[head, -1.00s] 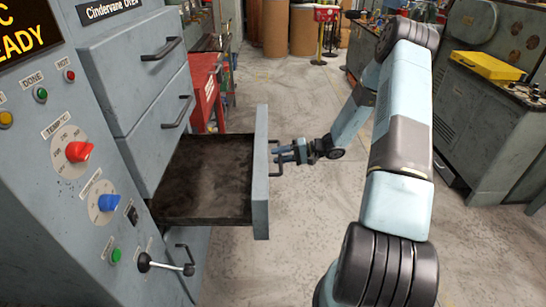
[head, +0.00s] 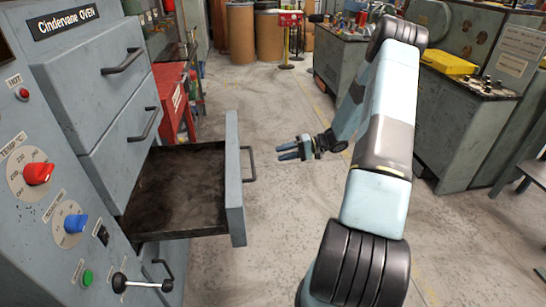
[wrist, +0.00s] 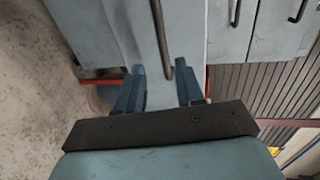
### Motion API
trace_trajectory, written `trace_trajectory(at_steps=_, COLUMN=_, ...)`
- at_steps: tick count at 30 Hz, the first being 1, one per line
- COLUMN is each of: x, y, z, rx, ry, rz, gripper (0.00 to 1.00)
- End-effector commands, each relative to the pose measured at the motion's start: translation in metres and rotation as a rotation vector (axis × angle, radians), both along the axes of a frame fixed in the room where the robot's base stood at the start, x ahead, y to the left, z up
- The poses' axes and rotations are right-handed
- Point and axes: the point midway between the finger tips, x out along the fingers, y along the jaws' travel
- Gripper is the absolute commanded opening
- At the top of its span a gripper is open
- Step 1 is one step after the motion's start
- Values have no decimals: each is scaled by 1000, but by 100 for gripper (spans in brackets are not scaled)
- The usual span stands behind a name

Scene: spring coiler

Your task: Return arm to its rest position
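My gripper (head: 290,151) is in the middle of the head view, at the end of my bent arm. It is apart from the drawer handle (head: 249,163), a little to its right, with its fingers pointing left. In the wrist view my gripper (wrist: 158,88) shows two blue fingers spread apart with nothing between them. The handle (wrist: 162,35) and the drawer front lie beyond the fingers. The oven drawer (head: 236,180) is pulled out, and its dark inside looks empty.
The oven (head: 95,90) with closed upper drawers, knobs and a lever (head: 140,284) stands on the left. A red cabinet (head: 175,105) stands behind it. The floor beyond my gripper is clear.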

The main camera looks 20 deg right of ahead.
Motion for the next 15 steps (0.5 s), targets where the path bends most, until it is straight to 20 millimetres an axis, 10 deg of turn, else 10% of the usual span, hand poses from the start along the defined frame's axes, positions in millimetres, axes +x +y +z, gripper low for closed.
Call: trace_trajectory(at_steps=15, x=-2, y=-10, z=2, rx=0, ry=0, rz=0, gripper=37)
